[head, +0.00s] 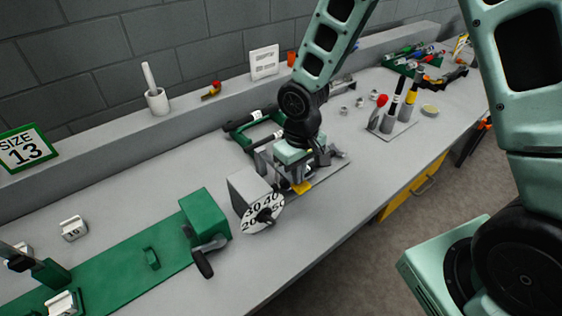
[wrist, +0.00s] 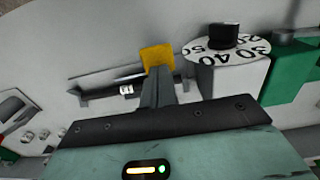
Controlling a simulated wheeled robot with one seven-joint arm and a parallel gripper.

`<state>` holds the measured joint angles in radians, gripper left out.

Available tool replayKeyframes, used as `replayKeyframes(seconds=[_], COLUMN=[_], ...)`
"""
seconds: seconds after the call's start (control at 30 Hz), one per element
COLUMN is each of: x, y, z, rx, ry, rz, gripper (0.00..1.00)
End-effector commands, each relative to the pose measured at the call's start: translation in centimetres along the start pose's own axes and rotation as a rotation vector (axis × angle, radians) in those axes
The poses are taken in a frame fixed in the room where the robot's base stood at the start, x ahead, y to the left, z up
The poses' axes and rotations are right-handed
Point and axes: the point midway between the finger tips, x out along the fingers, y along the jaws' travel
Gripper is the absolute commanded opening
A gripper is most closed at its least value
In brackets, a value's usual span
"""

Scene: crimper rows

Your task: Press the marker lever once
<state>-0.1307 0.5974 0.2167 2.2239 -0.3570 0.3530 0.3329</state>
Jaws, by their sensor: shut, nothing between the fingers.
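A yellow paddle (head: 302,187), which looks like the end of the marker lever, sits at the front of a grey device on the bench, next to the dial. In the wrist view the yellow paddle (wrist: 157,57) shows just beyond the tips of my fingers. My gripper (head: 298,178) points down over this device, fingers together and empty; the closed fingers (wrist: 157,78) also show in the wrist view. I cannot tell whether they touch the paddle. A dark bar with a white label (wrist: 126,89) runs beside the fingers. My wrist hides much of the device in the head view.
A grey block with a numbered dial (head: 263,211) stands close to the left of my gripper, with a green crank unit (head: 205,222) beyond it. A stand with upright handles (head: 391,126) is to the right. Bare bench lies in front.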

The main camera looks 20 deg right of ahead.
Motion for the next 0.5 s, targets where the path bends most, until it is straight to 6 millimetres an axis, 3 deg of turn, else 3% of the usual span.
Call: replayKeyframes(seconds=[0.27,0.5], x=[-0.4,-2.2], y=[0.0,0.0], z=[-0.1,0.0], rx=[0.0,0.001], ry=[0.002,0.002], rz=[0.0,0.0], gripper=[0.0,0.0])
